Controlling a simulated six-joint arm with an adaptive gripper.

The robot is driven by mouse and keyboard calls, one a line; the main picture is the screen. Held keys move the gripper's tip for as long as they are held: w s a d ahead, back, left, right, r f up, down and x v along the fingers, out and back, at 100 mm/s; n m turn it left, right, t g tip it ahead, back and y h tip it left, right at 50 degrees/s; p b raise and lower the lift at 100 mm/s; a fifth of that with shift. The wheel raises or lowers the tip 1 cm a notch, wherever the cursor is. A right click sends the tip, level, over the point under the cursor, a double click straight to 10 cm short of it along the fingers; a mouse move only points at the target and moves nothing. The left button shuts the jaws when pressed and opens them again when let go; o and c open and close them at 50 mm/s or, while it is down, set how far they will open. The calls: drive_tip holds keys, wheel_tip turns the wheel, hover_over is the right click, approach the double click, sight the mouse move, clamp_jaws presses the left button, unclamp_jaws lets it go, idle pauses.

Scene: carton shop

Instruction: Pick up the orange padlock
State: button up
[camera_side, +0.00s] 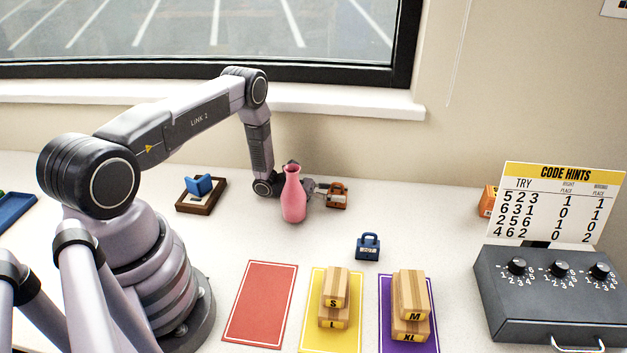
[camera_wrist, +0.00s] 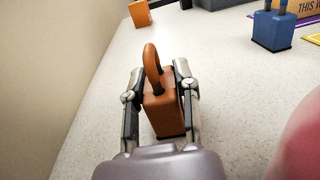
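The orange padlock (camera_wrist: 162,113) stands on the white table with its shackle up. It also shows in the side view (camera_side: 337,200), at the back and just right of the pink vase. My gripper (camera_wrist: 160,68) is low at the table, with one finger on each side of the padlock's body. The fingers sit close to its sides; I cannot tell whether both touch it. In the side view my gripper (camera_side: 322,188) is partly hidden behind the pink vase.
The pink vase (camera_side: 293,198) stands close in front of my wrist. A blue padlock (camera_side: 368,247) stands nearer the front. An orange item (camera_side: 487,201) is by the code hints sign (camera_side: 550,203). The wall runs close behind.

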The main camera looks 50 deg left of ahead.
clamp_jaws()
drive_tip(key=shift+r, duration=0.15)
